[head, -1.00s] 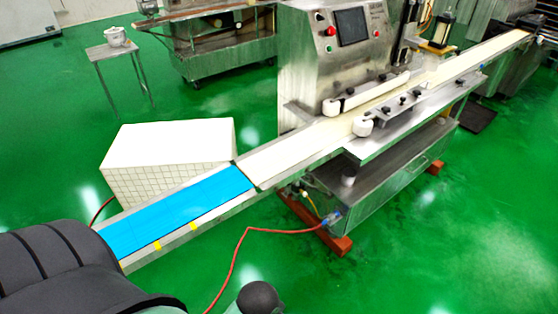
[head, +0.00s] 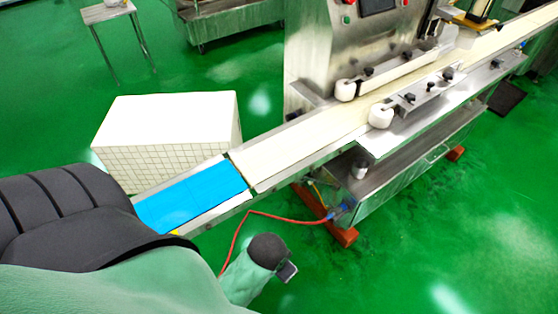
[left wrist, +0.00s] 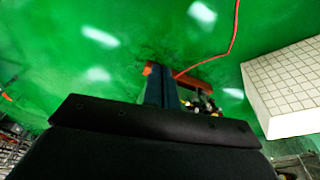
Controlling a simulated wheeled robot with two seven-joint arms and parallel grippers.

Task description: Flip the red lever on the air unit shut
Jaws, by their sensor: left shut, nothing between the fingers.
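The air unit (head: 343,211) sits low at the near end of the machine, a small cluster with blue parts where a red hose joins. It also shows in the left wrist view as a cluster of small fittings (left wrist: 208,104), partly hidden behind my gripper. The red lever is too small to make out in either view. My left gripper (left wrist: 161,76) is shut and empty, pointing toward the machine's foot beside the fittings; I cannot tell whether it touches anything. In the head view my left arm enters from the lower left. My right gripper is not in view.
The conveyor with its blue belt (head: 190,197) runs above and left of the air unit. A white tiled block (head: 170,125) stands behind it. The red hose (head: 275,214) crosses the floor. An orange foot (head: 340,236) is under the machine. Green floor is open at right.

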